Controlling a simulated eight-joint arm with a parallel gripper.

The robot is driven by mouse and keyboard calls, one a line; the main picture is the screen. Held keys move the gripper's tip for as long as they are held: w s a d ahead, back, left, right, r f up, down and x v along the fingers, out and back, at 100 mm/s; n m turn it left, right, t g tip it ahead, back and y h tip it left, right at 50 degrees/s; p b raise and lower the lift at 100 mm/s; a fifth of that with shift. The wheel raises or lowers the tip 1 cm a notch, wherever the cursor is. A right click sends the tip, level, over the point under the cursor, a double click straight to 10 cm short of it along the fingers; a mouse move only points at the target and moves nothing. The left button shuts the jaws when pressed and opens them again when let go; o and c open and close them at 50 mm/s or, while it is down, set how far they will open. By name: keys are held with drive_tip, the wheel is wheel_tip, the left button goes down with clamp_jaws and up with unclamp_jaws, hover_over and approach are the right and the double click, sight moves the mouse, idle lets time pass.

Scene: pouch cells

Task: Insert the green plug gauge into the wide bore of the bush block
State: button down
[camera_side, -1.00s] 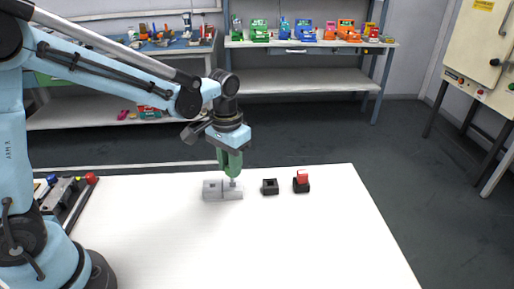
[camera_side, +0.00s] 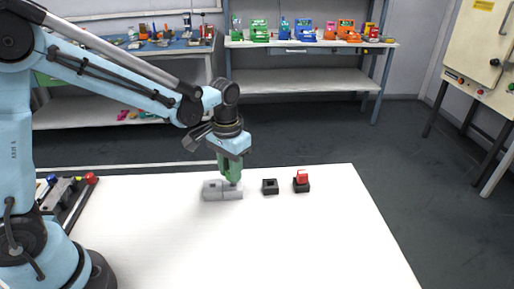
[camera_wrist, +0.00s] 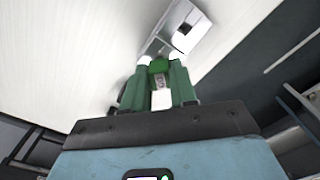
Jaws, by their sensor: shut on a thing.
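The grey bush block (camera_side: 212,191) sits on the white table; it also shows in the wrist view (camera_wrist: 196,36), with one dark, open bore facing up. My gripper (camera_side: 233,182) has green fingers pointing down, close over the block's right part. In the wrist view the fingertips (camera_wrist: 160,64) are shut on the green plug gauge (camera_wrist: 159,67). The gauge's lower end is hidden in the side view. It appears to be down in the block's right bore, but how deep, and whether that bore is the wide one, I cannot tell.
A black square holder (camera_side: 270,187) with an empty socket stands right of the block. Farther right, a second black holder (camera_side: 302,187) carries a red piece (camera_side: 302,176). The front and right of the white table (camera_side: 300,240) are clear.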

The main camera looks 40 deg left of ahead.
drive_tip(key=shift+f, duration=0.85)
drive_tip(key=c, duration=0.8)
unclamp_jaws()
wheel_tip(320, 180, up, 12)
drive_tip(key=shift+s+r, duration=0.1)
